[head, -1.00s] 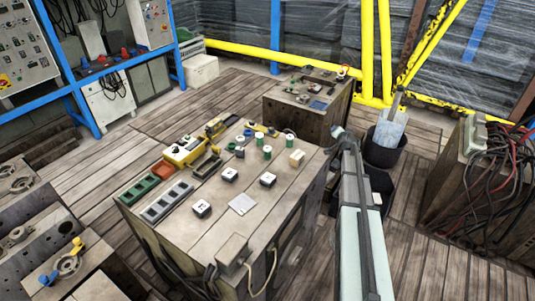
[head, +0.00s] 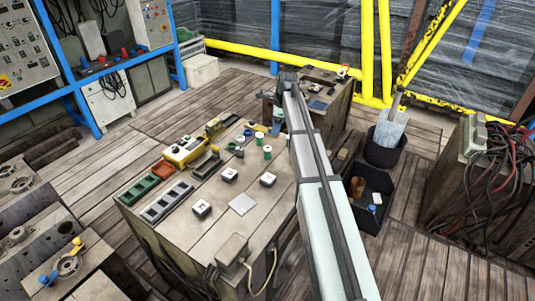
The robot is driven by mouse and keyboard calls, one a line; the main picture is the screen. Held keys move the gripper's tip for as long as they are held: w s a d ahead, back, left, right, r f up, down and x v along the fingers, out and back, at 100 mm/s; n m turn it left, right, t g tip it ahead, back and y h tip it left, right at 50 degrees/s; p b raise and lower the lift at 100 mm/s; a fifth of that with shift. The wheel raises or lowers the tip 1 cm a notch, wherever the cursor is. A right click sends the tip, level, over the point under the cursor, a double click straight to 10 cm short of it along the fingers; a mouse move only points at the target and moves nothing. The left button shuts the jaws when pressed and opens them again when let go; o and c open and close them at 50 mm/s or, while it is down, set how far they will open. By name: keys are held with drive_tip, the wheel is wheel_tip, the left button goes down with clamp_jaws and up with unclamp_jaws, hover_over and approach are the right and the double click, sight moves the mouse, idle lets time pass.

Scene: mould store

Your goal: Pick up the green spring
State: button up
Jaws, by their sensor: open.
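Small green cylinders with pale tops stand upright on the wooden-topped bench (head: 200,245) in the head view. Any of these could be the green spring; coils are too small to make out. My gripper (head: 276,128) hangs below the arm's far end, over the back right of the bench, behind and right of the green cylinders. It looks open and apart from them. My arm partly hides it and the bench's right side.
White-topped blocks (head: 230,174) and a flat grey plate (head: 242,204) lie in front. A yellow device (head: 184,151), a green tray (head: 138,190) and a grey tray (head: 167,202) sit left. A black bin (head: 372,222) stands right, a second cabinet (head: 340,110) behind.

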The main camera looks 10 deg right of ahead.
sight(267, 148)
drive_tip(key=shift+m+g, duration=0.6)
drive_tip(key=a+f, duration=0.1)
drive_tip(key=f, duration=0.1)
drive_tip(key=s+a+f, duration=0.1)
drive_tip(key=f, duration=0.1)
drive_tip(key=a+f, duration=0.1)
drive_tip(key=f, duration=0.2)
drive_tip(key=shift+s, duration=0.25)
drive_tip(key=shift+s+a+f, duration=0.1)
drive_tip(key=shift+a+f, duration=0.1)
drive_tip(key=shift+f, duration=0.7)
drive_tip(key=shift+w+a+f, duration=0.1)
drive_tip(key=shift+a+f, duration=0.05)
drive_tip(key=shift+f, duration=0.7)
drive_tip(key=shift+s+a+f, duration=0.1)
drive_tip(key=shift+a+f, duration=0.1)
drive_tip(key=shift+f, duration=0.7)
drive_tip(key=shift+c, duration=0.2)
drive_tip(key=c, duration=1.1)
drive_tip(key=shift+r, duration=0.2)
